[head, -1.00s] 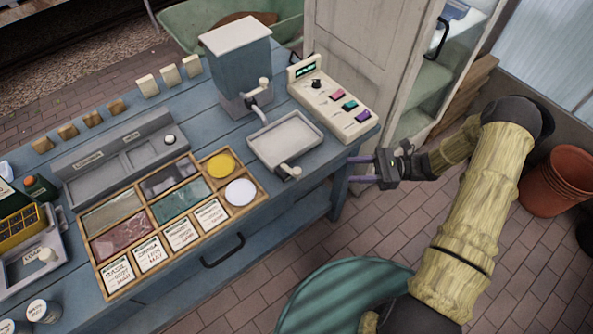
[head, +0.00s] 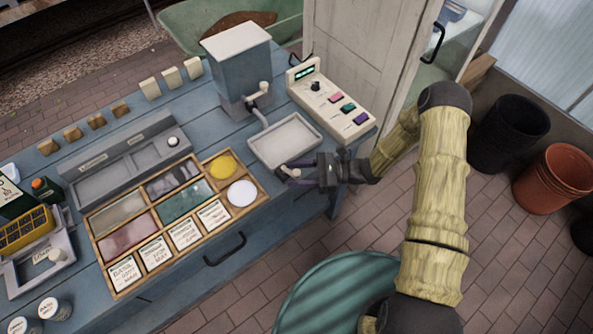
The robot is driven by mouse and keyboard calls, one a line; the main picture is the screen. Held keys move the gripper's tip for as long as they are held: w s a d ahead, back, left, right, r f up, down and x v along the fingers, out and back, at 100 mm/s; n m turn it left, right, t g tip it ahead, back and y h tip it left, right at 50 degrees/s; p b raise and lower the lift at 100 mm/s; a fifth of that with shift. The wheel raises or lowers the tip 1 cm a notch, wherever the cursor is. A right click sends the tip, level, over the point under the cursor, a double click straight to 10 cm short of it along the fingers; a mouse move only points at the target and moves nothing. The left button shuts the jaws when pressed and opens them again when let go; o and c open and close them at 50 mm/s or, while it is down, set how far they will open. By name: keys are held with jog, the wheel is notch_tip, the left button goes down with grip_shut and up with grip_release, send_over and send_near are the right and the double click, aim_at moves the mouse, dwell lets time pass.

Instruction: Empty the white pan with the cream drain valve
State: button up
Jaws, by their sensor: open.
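The white pan (head: 285,140) sits on the blue bench below the spout of a blue-grey hopper (head: 240,70). Its inside looks bare. The pan's drain valve, with a cream knob (head: 296,171), is at the pan's front edge. My gripper (head: 290,174) is open, with its purple fingers reaching left at the valve, around or just beside the knob. I cannot tell whether the fingers touch it. The gripper body hides part of the bench edge.
A white control box (head: 332,98) with coloured buttons stands right of the pan. A wooden divided tray (head: 125,284) with cards lies to the left. A grey two-part trough (head: 125,165) is behind it. A green round-topped object (head: 330,295) stands on the floor in front.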

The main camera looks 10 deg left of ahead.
jog(key=shift+a, duration=0.25)
jog(key=c, duration=0.9)
jog(key=shift+s+a+r+m+t+y+p, duration=0.15)
jog(key=shift+m+t+p, duration=0.25)
jog(key=shift+t, duration=0.3)
jog(key=shift+s+d+f+m+t+y+p, duration=0.1)
jog(key=shift+s+m+t+y+p, duration=0.05)
jog(key=shift+m+t, duration=0.45)
jog(key=shift+c, duration=0.2)
jog(key=shift+a+t, duration=0.15)
jog(key=shift+t, duration=0.25)
jog(key=o, duration=0.9)
jog(key=shift+s, duration=0.1)
jog(key=shift+o, duration=0.2)
